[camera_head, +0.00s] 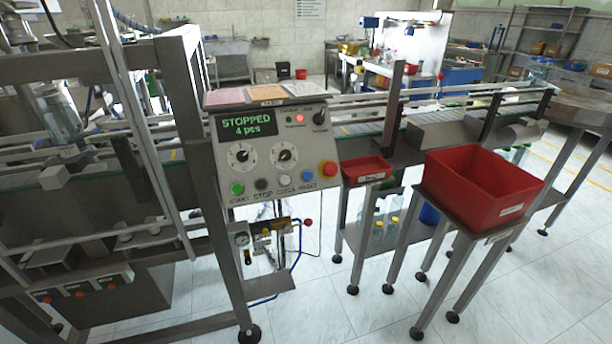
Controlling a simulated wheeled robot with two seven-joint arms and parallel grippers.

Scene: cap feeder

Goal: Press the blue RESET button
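The blue RESET button (307,175) is on the lower right of the sloped grey control panel (262,158). A white button is just to its left and a red button on a yellow base (328,168) just to its right. The panel's display (247,125) reads "STOPPED 4 pcs". A small red lamp (300,118) on the panel looks lit. Nothing covers the blue button. Neither of my grippers shows in the head view.
A small red tray (366,168) sits right of the panel, and a large red bin (484,187) stands on a stand further right. A metal frame post (205,160) rises left of the panel. The tiled floor (310,312) in front is clear.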

